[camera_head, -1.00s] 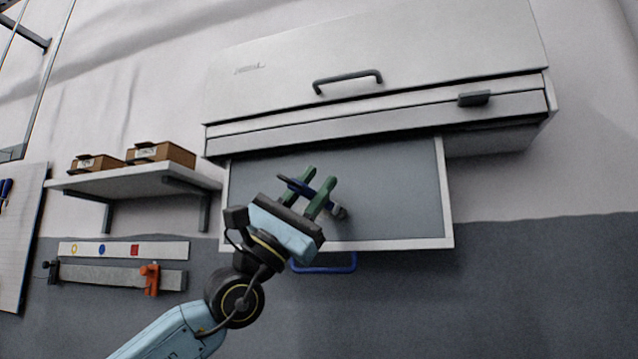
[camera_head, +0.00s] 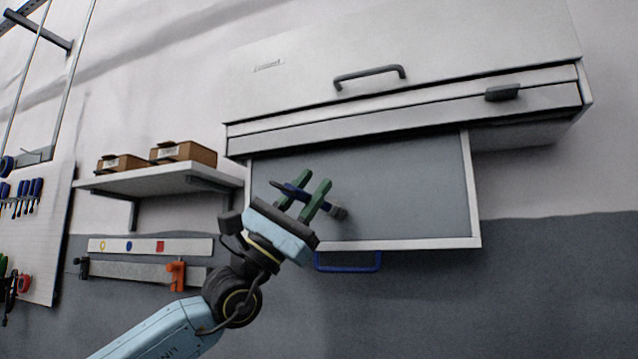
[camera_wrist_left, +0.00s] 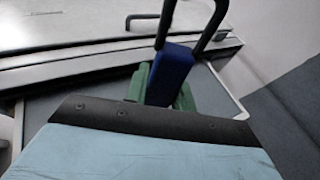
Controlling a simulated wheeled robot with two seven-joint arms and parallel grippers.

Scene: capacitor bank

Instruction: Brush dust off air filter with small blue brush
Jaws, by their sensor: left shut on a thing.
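My left gripper (camera_head: 316,179), with green fingers, is shut on the small brush (camera_head: 329,207). The brush has a dark blue handle, its end sticking out to the upper left, and greyish bristles at the lower right. In the left wrist view the blue brush handle (camera_wrist_left: 172,72) sits between the green fingers. A flat grey panel in a white frame (camera_head: 474,215), with a blue handle (camera_head: 348,262) below, looks like the air filter. The brush lies in front of its lower left part; I cannot tell whether the bristles touch it. My right gripper is not in view.
A white cabinet (camera_head: 470,50) with dark handles overhangs the panel. At left, a shelf (camera_head: 120,183) holds two brown boxes (camera_head: 185,152). Below it is a rail (camera_head: 145,271) with an orange clamp. A tool pegboard (camera_head: 45,240) stands at far left. The wall at lower right is clear.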

